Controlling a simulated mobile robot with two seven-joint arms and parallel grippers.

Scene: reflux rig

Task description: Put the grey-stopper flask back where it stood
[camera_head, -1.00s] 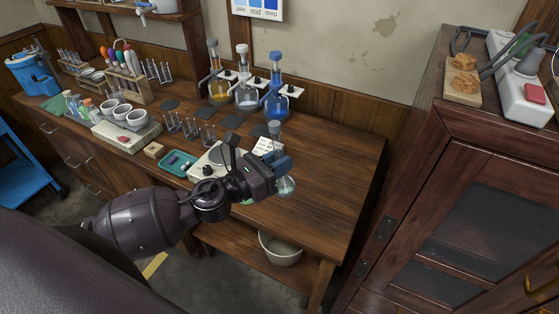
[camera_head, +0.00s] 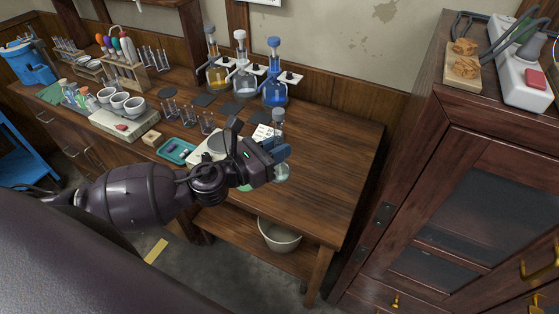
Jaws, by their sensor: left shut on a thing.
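My left gripper (camera_head: 276,155) is shut on the grey-stopper flask (camera_head: 281,172). The flask is clear, with a grey stopper on top and a rounded body with pale contents below the fingers. It is upright, over the right part of the wooden bench (camera_head: 330,160); I cannot tell whether it touches the surface. Several dark flat pads lie on the bench, among them one (camera_head: 232,107) in front of the flasks at the back and one (camera_head: 187,85) further left. Which spot the flask came from does not show. My right gripper is not in view.
Three flasks with grey, white and blue stoppers, yellow (camera_head: 217,75), clear (camera_head: 245,82) and blue (camera_head: 274,90), stand at the back by white holders. A test-tube rack (camera_head: 190,118), a teal tray (camera_head: 176,150) and a hotplate are near my arm. A cabinet (camera_head: 470,190) stands right.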

